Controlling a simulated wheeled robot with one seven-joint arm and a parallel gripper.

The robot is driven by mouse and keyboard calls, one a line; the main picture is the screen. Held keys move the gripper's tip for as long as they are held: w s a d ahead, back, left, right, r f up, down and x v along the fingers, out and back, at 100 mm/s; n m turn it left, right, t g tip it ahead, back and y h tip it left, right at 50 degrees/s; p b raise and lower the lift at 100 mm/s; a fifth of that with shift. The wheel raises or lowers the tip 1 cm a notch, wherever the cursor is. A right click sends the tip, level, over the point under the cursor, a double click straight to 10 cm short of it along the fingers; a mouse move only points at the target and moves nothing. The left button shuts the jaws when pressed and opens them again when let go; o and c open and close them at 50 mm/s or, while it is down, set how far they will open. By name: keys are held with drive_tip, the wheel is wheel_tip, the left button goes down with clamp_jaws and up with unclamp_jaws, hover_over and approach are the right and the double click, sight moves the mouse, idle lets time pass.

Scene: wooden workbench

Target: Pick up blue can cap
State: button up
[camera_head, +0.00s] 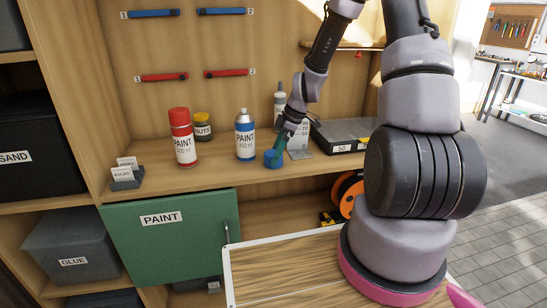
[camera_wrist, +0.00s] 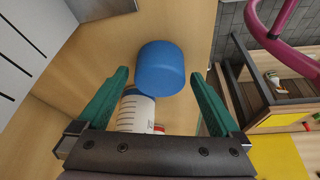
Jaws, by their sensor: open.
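The blue can cap (camera_head: 269,160) sits on the wooden bench top, just right of the white and blue paint can (camera_head: 245,142). My gripper (camera_head: 279,147) is directly at the cap, its green fingers pointing down and left at it. In the wrist view the cap (camera_wrist: 160,66) shows large, just ahead of the two spread green fingertips (camera_wrist: 160,78) and roughly centred between them. The gripper is open and holds nothing. Whether a finger touches the cap, I cannot tell. A white-labelled container (camera_wrist: 136,110) shows between the fingers.
A red paint can (camera_head: 183,142), a dark jar labelled nuts (camera_head: 202,127) and a small card holder (camera_head: 126,175) stand to the left. A grey box (camera_head: 345,135) and a white bottle (camera_head: 280,105) are close on the right and behind.

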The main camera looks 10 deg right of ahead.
drive_tip(key=shift+a+f, duration=0.25)
drive_tip(key=shift+f, duration=0.4)
drive_tip(key=c, duration=1.1)
